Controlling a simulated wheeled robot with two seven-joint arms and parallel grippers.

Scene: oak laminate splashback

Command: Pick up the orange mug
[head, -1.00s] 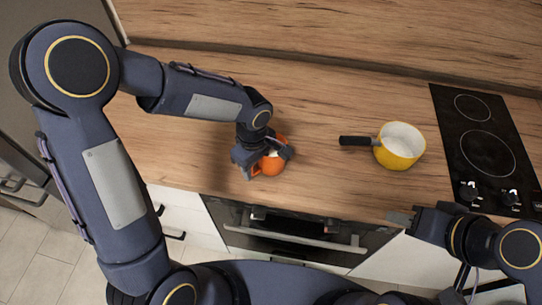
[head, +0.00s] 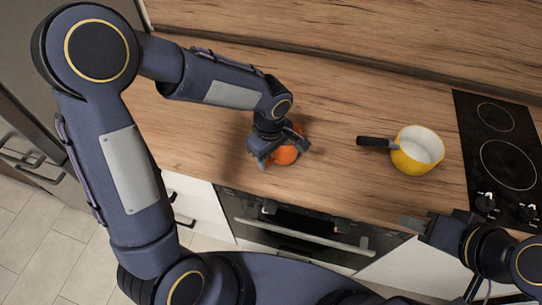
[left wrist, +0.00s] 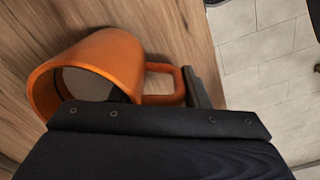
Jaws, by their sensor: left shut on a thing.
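The orange mug (head: 285,155) is at the front part of the wooden counter, mostly covered by my left gripper (head: 281,151) in the head view. In the left wrist view the mug (left wrist: 112,50) shows its open rim and its handle. My left gripper (left wrist: 160,98) is shut on the mug, with one finger inside the mouth and the other by the handle side. I cannot tell whether the mug is clear of the counter. My right gripper (head: 413,226) is near the counter's front edge at the right, apart from any object; its fingers look spread.
A yellow saucepan (head: 408,162) with a black handle stands right of the mug. A black hob (head: 503,158) lies farther right. The oven (head: 290,233) is below the counter's front edge. A wooden splashback (head: 380,40) closes the back. The counter between mug and saucepan is clear.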

